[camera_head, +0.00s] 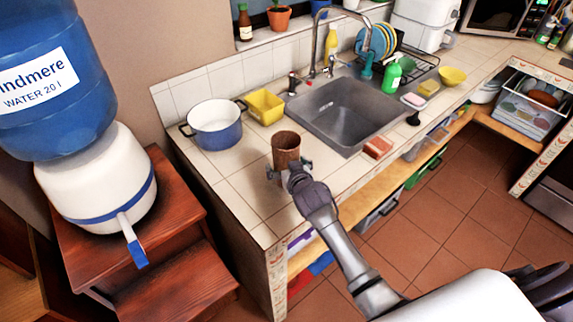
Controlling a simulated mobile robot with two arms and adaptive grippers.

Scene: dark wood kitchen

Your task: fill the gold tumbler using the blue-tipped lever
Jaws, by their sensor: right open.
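The gold tumbler (286,142) looks brown-gold and stands upright on the tiled counter, left of the sink. My right gripper (289,169) is open at the near side of the tumbler, low down, with a finger showing to either side. The gripper hides the tumbler's base, and I cannot tell whether the fingers touch it. The blue-tipped lever (132,242) sticks out and down from the front of a white water dispenser (90,190) with a blue bottle (50,100) on top. No gripper is at the lever. My left gripper is not in view.
The dispenser stands on a stepped wooden stand (185,200) left of the counter, with a gap between them. A blue-white pot (215,128) and a yellow container (265,107) stand behind the tumbler. A sponge (378,147) lies right of it, near the sink (345,108). The counter's front left corner is clear.

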